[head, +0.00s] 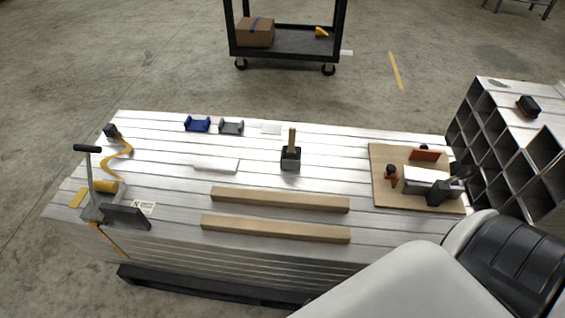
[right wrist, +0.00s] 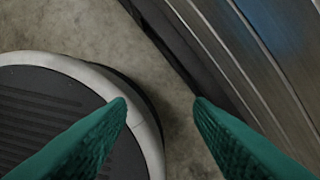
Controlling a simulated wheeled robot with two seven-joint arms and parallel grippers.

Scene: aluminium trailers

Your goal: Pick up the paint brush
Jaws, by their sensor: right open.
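An upright tool with a light wooden handle (head: 292,138) stands in a dark grey block or cup (head: 291,159) in the middle of the aluminium worktop (head: 180,165). It may be the paint brush, but it is too small to be sure. My right gripper (right wrist: 160,104) shows in the right wrist view with its two green fingers apart and nothing between them. It points down at the floor beside the metal side of the stack, away from the tool. My left gripper is not in view.
Two wooden bars (head: 280,199) lie at the front of the worktop. A wooden board (head: 385,158) with a grey device is at the right, before a metal rack (head: 485,100). Blue (head: 197,124) and grey holders sit at the back. A black-handled tool (head: 91,180) is at the left.

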